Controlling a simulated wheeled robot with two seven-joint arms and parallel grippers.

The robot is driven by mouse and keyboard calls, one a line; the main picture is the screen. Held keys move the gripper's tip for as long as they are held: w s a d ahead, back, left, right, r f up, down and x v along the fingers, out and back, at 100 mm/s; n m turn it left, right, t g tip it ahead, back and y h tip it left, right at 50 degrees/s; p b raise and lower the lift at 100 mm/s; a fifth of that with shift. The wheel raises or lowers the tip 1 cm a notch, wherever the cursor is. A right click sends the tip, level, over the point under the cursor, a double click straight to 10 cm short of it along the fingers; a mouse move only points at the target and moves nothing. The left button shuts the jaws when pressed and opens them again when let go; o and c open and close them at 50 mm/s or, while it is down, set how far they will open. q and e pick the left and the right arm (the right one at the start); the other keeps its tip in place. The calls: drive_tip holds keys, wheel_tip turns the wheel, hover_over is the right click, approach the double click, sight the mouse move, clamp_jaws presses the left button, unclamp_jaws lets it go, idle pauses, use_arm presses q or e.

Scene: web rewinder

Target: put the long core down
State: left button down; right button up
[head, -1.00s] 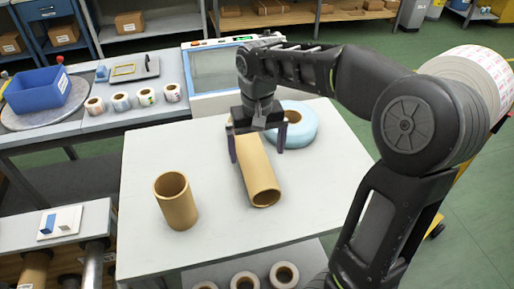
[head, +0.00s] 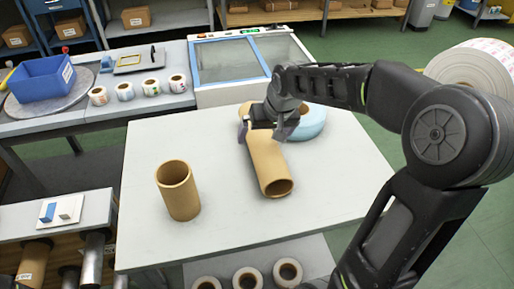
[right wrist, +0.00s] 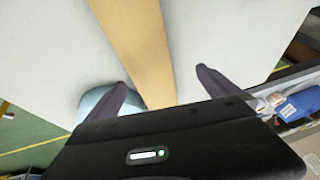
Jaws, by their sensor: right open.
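The long core (head: 267,163), a tan cardboard tube, lies on its side on the pale table (head: 345,180), its open end facing the front. It also shows in the right wrist view (right wrist: 137,42), running between the two fingers. My right gripper (head: 264,134) is open above the far part of the core, with a finger on each side. In the right wrist view the fingers (right wrist: 160,77) stand apart from the core with gaps on both sides. The gripper hides part of the core. My left gripper is not in view.
A shorter tan core (head: 178,192) stands upright to the left. A light-blue roll (head: 310,122) lies behind the gripper, close to the long core. Several small label rolls (head: 150,87) and a blue bin (head: 42,80) are on the back bench. The table's front and right are clear.

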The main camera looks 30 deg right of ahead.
sight(261, 141)
drive_tip(key=shift+w, duration=0.1)
drive_tip(key=shift+x, duration=1.25)
drive_tip(key=shift+d+f, duration=0.1)
drive_tip(key=p+x, duration=0.1)
drive_tip(key=x, duration=0.4)
drive_tip(key=shift+w+d, duration=0.15)
drive_tip(key=shift+c, duration=0.6)
